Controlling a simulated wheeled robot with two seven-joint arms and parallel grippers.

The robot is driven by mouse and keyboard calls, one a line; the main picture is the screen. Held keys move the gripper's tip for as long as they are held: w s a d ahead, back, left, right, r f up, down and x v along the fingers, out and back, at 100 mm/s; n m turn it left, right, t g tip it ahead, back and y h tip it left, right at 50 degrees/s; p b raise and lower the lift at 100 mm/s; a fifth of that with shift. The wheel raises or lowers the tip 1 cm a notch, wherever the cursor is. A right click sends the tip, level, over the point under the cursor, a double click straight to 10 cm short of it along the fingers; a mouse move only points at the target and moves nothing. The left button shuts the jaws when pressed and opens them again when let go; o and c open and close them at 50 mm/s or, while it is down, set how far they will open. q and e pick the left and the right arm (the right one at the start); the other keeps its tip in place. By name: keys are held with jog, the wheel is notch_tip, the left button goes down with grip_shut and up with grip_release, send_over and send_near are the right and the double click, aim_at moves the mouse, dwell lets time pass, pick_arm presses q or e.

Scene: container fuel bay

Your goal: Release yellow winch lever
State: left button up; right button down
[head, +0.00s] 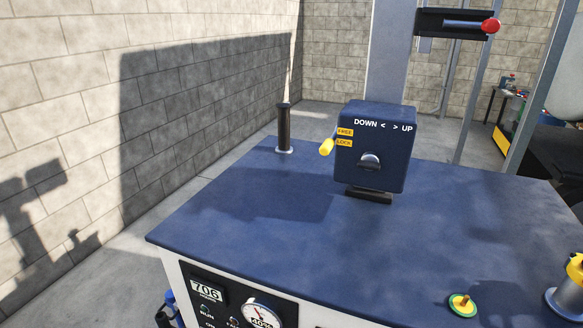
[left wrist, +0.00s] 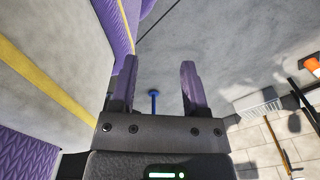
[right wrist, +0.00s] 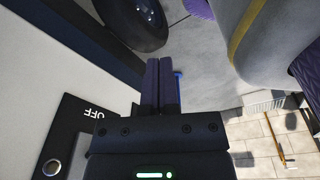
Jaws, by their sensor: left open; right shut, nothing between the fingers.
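The yellow winch lever (head: 327,147) sticks out from the left side of the dark blue winch box (head: 382,178), beside the yellow FREE and LOCK labels (head: 344,137). Its tip lies nearer the LOCK label in height. A dark knob (head: 369,161) sits on the box front, under the words DOWN and UP. My left gripper (left wrist: 157,80) is open and empty, with floor behind it in the left wrist view. Neither gripper shows in the head view, and both are away from the lever.
The box stands on a wide blue bench top (head: 250,215), mostly clear. A black upright handle (head: 284,128) stands at its back left. A green and yellow cap (head: 462,304) and a yellow-topped fitting (head: 567,295) are at the front right. A red-knobbed lever (head: 490,26) is up on the mast.

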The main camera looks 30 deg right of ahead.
jog(key=w+a+r+m+t+y+p, duration=0.15)
jog(key=w+r+m+t, duration=0.35)
jog(key=w+r, duration=0.9)
jog(key=w+a+r+m+t+y, duration=0.15)
jog(key=w+r+m+t, duration=0.4)
jog(key=w+r, duration=0.9)
jog(key=w+d+r+m+t+h, duration=0.4)
jog(key=d+r+m, duration=0.2)
jog(key=m, duration=0.3)
jog(key=w+d+r+m+t+h, duration=0.3)
jog(key=d+r+m+t+h, duration=0.15)
jog(key=r+m, duration=0.35)
pick_arm(q)
jog(key=shift+w+r, duration=0.25)
jog(key=shift+r, duration=0.55)
pick_arm(e)
jog(key=d+f+m+g+h, duration=0.1)
jog(key=d+m+g+h, duration=0.4)
jog(key=m, duration=0.9)
jog(key=d+h, duration=0.3)
jog(key=shift+f+g+h, duration=0.15)
jog(key=shift+g+h, duration=0.15)
jog(key=shift+h, duration=0.05)
jog(key=shift+s, duration=0.1)
